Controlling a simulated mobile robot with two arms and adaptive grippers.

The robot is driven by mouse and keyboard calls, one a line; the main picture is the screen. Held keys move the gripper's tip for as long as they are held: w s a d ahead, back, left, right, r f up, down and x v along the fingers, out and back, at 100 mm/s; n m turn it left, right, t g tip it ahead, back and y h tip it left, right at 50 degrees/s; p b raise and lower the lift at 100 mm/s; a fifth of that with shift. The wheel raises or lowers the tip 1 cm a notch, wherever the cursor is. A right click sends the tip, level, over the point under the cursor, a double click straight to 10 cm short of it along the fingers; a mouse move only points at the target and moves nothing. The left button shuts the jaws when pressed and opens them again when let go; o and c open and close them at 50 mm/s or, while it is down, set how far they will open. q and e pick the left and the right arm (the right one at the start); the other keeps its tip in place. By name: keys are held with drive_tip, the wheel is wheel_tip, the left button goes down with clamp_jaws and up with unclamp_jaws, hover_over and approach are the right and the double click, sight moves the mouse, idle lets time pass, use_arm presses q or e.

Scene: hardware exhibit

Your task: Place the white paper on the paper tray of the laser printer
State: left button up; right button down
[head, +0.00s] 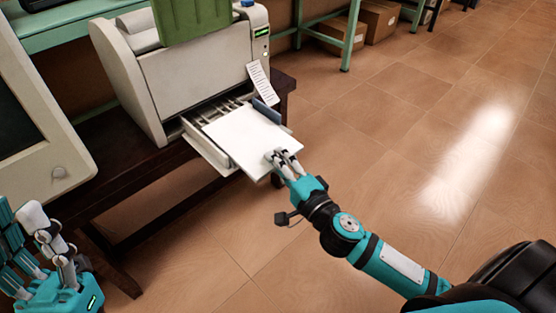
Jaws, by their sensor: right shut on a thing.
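The white paper (249,137) lies flat over the pulled-out paper tray (204,148) of the laser printer (187,75). Its front right corner is in my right gripper (281,158), which is shut on it. The paper covers most of the tray; the tray's left wall and some slots at the back still show. Whether the paper rests fully on the tray floor, I cannot tell. My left gripper (45,240) is at the lower left, away from the printer, with its fingers spread and nothing seen between them.
The printer stands on a dark wooden table (130,178). A printed slip (263,84) hangs at its right side and a green object (190,18) sits on top. A beige monitor (32,120) is at the left. Cardboard boxes (377,20) stand behind. The tiled floor (400,120) at right is clear.

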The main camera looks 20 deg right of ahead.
drive_tip(key=shift+f, duration=0.4)
drive_tip(key=c, duration=1.3)
unclamp_jaws()
drive_tip(key=shift+o, duration=0.2)
drive_tip(key=s+d, duration=0.2)
drive_tip(key=s, duration=0.9)
drive_tip(key=shift+s+f, duration=0.15)
drive_tip(key=shift+s, duration=0.25)
